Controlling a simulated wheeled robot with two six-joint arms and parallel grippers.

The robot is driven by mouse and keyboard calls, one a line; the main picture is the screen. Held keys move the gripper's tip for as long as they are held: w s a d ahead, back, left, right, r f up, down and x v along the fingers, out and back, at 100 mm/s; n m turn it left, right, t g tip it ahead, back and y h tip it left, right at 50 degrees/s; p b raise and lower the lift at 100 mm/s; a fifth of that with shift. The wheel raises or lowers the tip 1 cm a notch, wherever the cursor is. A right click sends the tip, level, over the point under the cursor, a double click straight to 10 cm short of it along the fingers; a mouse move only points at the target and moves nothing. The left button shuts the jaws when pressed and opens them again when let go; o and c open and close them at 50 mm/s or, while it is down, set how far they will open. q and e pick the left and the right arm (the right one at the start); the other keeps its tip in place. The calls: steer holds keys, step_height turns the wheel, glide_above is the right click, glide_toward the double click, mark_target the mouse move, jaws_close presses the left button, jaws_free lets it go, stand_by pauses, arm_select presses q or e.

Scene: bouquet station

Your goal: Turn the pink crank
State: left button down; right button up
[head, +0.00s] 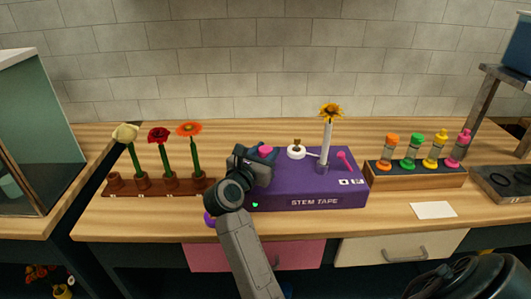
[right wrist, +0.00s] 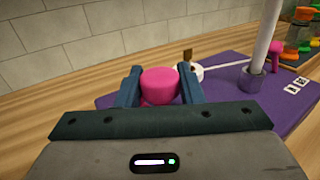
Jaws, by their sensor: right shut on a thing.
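The purple stem tape box (head: 312,202) stands on the wooden counter. My right gripper (head: 262,157) is at the box's left end, its two fingers on either side of a round pink knob (right wrist: 160,85), which I take for the crank's handle. The knob's pink top (head: 266,150) also shows in the head view; the crank's arm below it is hidden by my gripper. A second pink handle (head: 343,157) stands on the box's right side, apart from my gripper. A sunflower (head: 331,112) stands upright in a white tube (head: 326,143) on the box. My left gripper is not in view.
A white tape roll (head: 296,153) sits on the box, with a strip running towards the tube. Left is a brown flower rack (head: 159,187) with several flowers. Right is a wooden rack (head: 417,179) of coloured bottles, and a white card (head: 433,210).

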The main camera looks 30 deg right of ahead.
steer(key=o, duration=0.9)
steer(key=shift+o, duration=0.2)
